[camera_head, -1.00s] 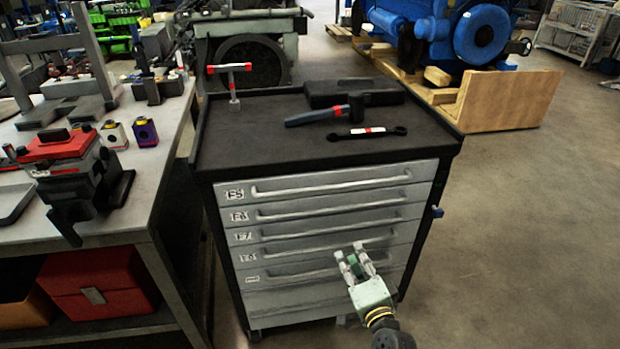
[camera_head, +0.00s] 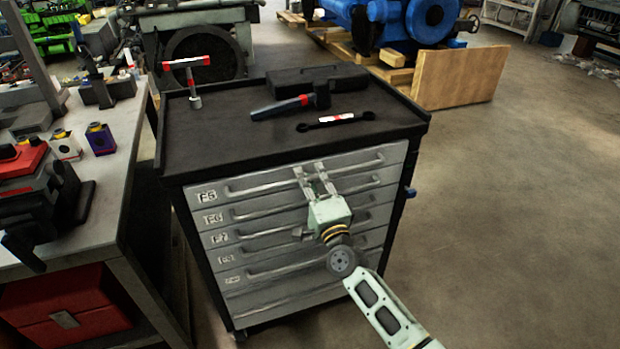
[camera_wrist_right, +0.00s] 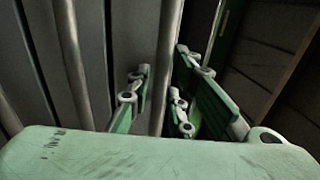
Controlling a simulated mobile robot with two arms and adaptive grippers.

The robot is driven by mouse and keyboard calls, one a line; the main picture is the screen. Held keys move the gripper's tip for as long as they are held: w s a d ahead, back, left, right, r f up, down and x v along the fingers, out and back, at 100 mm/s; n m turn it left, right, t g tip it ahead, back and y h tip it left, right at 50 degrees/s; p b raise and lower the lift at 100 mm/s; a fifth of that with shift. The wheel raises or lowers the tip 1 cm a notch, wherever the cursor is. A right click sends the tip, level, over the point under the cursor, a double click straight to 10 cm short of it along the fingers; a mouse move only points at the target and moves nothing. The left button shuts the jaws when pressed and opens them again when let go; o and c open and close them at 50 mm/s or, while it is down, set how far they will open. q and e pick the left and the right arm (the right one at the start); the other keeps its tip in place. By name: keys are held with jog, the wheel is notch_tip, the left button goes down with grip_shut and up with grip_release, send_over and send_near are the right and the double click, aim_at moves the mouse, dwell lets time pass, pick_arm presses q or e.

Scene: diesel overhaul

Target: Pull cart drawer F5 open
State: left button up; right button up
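The grey drawer F5 (camera_head: 250,182) is the top drawer of the black tool cart (camera_head: 225,148) and looks shut, its front in line with the drawers below. Its long bar handle (camera_head: 262,185) runs across the front. My right gripper (camera_head: 313,170) is at the right half of this handle, with its fingers pointing up at it. In the right wrist view, the green fingers (camera_wrist_right: 160,92) are apart, and a grey bar (camera_wrist_right: 168,55) shows between them. I cannot tell whether they touch it. My left gripper is out of view.
A workbench (camera_head: 105,200) stands close on the left. The floor (camera_head: 500,220) to the right is clear.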

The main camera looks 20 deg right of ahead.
jog(key=shift+c, duration=0.2)
grip_shut()
dwell(0.4)
